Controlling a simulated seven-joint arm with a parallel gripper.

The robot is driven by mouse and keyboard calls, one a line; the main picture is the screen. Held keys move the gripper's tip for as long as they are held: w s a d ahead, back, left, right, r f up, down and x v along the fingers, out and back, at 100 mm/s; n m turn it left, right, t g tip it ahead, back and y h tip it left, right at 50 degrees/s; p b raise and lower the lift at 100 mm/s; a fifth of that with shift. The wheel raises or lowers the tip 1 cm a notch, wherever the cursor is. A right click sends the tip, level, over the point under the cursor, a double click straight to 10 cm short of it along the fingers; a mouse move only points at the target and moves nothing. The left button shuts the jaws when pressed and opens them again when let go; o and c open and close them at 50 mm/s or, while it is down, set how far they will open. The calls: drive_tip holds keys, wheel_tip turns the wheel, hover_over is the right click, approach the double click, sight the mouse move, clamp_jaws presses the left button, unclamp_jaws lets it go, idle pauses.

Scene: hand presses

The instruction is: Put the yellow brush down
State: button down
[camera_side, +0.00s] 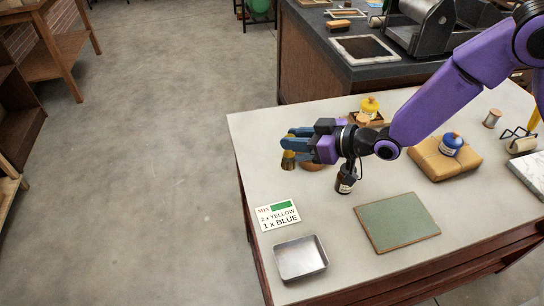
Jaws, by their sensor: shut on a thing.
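My gripper (292,143), with blue fingers, is shut on the yellow brush (288,160) near the left edge of the pale table (222,120). The brush hangs below the fingers, and its upper part is hidden by them. From this one view I cannot tell whether its lower end touches the table or is just above it.
A brown round thing (312,167) is partly hidden under my gripper.

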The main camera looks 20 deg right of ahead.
drive_tip(key=w+a+f, duration=0.4)
drive_tip(key=w+f, duration=0.1)
drive_tip(key=f, duration=0.4)
drive_tip(key=shift+w+f, duration=0.3)
drive_tip(key=shift+f, duration=0.1)
drive_tip(key=shift+f, duration=0.1)
drive_tip(key=c, duration=0.9)
unclamp_jaws()
drive_tip(key=v, duration=1.2)
